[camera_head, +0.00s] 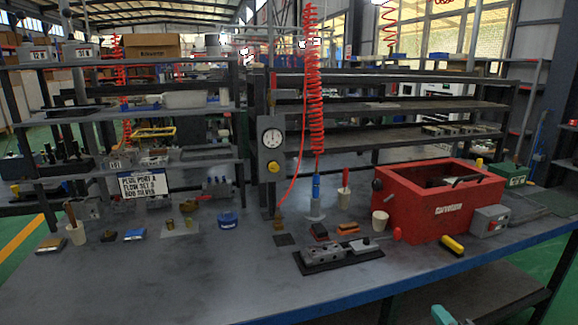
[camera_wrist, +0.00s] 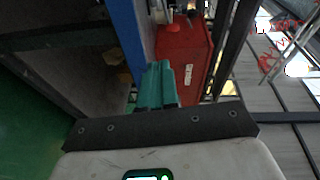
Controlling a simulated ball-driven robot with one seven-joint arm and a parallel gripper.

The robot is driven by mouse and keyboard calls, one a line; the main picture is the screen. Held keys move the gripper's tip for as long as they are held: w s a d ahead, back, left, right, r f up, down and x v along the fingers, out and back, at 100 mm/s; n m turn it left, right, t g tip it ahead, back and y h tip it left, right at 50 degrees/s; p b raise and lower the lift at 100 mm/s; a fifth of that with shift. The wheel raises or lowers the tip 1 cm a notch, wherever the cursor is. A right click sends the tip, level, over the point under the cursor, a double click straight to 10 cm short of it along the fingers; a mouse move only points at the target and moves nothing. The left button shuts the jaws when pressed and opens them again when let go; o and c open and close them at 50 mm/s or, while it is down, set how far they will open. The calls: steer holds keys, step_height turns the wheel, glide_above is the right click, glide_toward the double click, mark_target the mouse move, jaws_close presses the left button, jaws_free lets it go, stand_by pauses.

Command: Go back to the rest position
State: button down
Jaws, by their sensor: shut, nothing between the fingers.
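My gripper (camera_wrist: 158,84) shows in the wrist view as two teal fingers side by side, closed together with nothing between them. In the head view only a teal tip (camera_head: 441,314) shows at the bottom edge, below and in front of the table's blue front edge. The gripper is apart from the bench and touches nothing that I can see. The metal valve block (camera_head: 341,249) lies on a black mat on the bench, left of the red box (camera_head: 440,197). The red box also shows past the fingers in the wrist view (camera_wrist: 183,60).
The grey bench (camera_head: 190,275) has a clear front left area. A yellow-handled tool (camera_head: 453,245) lies near its front edge. A pressure gauge (camera_head: 272,138) stands on a post, with a red coiled hose (camera_head: 316,90) hanging beside it. A sign (camera_head: 144,184) stands at left.

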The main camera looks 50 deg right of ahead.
steer(key=w+a+f+n+g+y, duration=0.1)
steer(key=w+a+f+n+y, duration=0.3)
steer(key=a, duration=0.3)
steer(key=w+a+f+n+y, duration=0.1)
steer(key=w+a+n+y, duration=0.2)
steer(key=a+n, duration=0.25)
steer(key=w+a+f+n+g+y, duration=0.1)
steer(key=w+a+f+n+y, duration=0.25)
steer(key=a, duration=0.35)
steer(key=s+a+f+n+g, duration=0.1)
steer(key=s+a+n+g, duration=0.3)
steer(key=a+n, duration=0.2)
steer(key=s+a+f+n+g+y+p, duration=0.1)
steer(key=s+a+n+g, duration=0.3)
steer(key=a, duration=0.4)
steer(key=shift+s+a+n+g, duration=0.3)
steer(key=shift+n+g, duration=0.2)
steer(key=shift+n, duration=0.7)
